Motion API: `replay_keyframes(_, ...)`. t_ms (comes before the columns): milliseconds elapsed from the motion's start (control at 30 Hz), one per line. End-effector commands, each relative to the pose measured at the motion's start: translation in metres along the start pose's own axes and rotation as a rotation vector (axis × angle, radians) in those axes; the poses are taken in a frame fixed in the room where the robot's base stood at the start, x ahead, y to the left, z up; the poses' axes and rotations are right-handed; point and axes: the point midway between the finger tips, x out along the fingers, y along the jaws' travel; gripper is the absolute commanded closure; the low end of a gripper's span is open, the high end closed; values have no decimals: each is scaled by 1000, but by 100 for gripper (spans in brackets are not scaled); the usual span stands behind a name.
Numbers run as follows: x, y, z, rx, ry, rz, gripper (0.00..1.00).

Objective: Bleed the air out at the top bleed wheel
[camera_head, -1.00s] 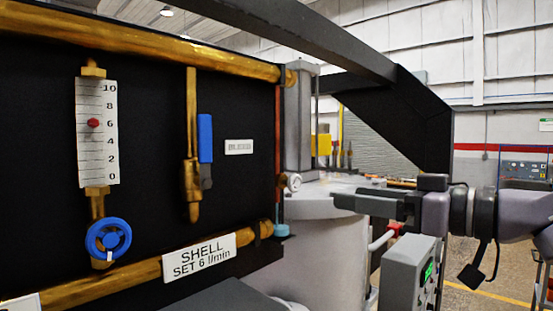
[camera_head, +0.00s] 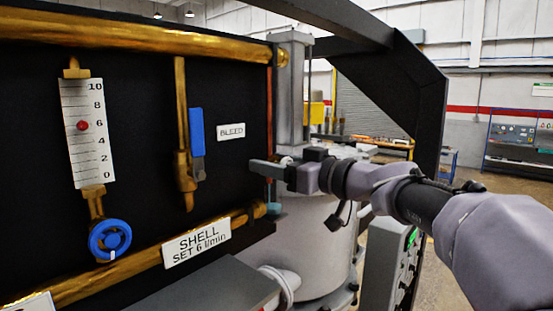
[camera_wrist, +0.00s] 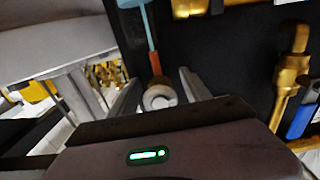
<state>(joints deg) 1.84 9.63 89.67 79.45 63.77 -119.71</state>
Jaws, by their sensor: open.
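A small pale round wheel (camera_head: 287,160) sits by the right edge of the black panel, partly hidden by my gripper. In the wrist view, a pale round knob (camera_wrist: 160,97), which looks like this wheel, stands at the end of an orange-red rod between my two fingers. My gripper (camera_head: 268,169) is open and points left at the panel edge. In the wrist view the fingers (camera_wrist: 160,92) lie either side of the knob; I cannot tell whether they touch it. A label "BLEED" (camera_head: 231,132) is on the panel, beside a brass valve with a blue lever (camera_head: 197,132).
A flow gauge (camera_head: 88,135) with a red float near 6 and a blue handwheel (camera_head: 110,240) is at left. Brass pipes (camera_head: 130,38) cross the panel. A grey vessel (camera_head: 315,235) stands below my arm. A dark frame beam (camera_head: 415,90) rises behind it.

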Motion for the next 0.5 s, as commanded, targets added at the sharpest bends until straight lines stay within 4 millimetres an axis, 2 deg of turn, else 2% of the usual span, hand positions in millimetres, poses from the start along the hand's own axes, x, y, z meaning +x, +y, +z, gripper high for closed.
replay_keyframes(167, 0, 0, 0, 0, 0, 0, 46)
replay_keyframes(433, 0, 0, 0, 0, 0, 0, 99)
replay_keyframes(500, 0, 0, 0, 0, 0, 0, 100)
